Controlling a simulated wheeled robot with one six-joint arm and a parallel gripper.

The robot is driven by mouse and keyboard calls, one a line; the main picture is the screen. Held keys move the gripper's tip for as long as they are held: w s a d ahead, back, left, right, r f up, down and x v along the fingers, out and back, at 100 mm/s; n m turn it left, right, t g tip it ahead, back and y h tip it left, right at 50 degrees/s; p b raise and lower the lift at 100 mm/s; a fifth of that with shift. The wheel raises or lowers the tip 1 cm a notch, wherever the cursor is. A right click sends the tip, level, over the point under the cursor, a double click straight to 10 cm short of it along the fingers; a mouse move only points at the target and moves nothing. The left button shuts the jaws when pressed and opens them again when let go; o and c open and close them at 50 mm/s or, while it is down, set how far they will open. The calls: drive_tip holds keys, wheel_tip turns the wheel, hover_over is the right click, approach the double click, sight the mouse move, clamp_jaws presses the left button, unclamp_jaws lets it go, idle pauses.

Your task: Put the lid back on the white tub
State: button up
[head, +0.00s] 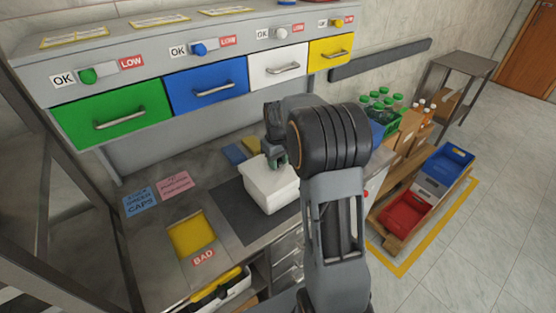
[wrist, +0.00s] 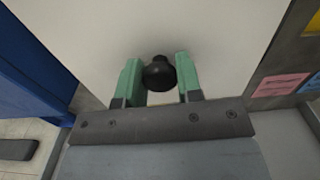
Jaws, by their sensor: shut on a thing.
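The white tub (head: 272,197) stands on the dark mat on the bench, in the middle of the head view. A white lid (wrist: 215,40) with a black round knob (wrist: 158,73) fills most of the wrist view. My gripper (head: 277,162) is over the tub, partly hidden by my arm. In the wrist view its green fingers (wrist: 160,78) are on both sides of the knob, shut on it. The lid is at the tub's top in the head view; I cannot tell whether it is fully seated or slightly above the rim.
The feeder's green (head: 110,118), blue (head: 206,86), white (head: 279,66) and yellow (head: 331,50) drawers are behind the bench. A yellow BAD bin opening (head: 190,236) lies left of the dark mat (head: 232,208). Blue (head: 141,201) and pink (head: 174,185) notes lie flat on the bench.

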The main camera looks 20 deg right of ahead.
drive_tip(key=shift+f, duration=0.55)
idle(1.2)
drive_tip(key=o, duration=1.5)
drive_tip(key=shift+r, duration=0.15)
drive_tip(key=shift+r+p, duration=2.45)
drive_tip(key=shift+r, duration=0.95)
clamp_jaws()
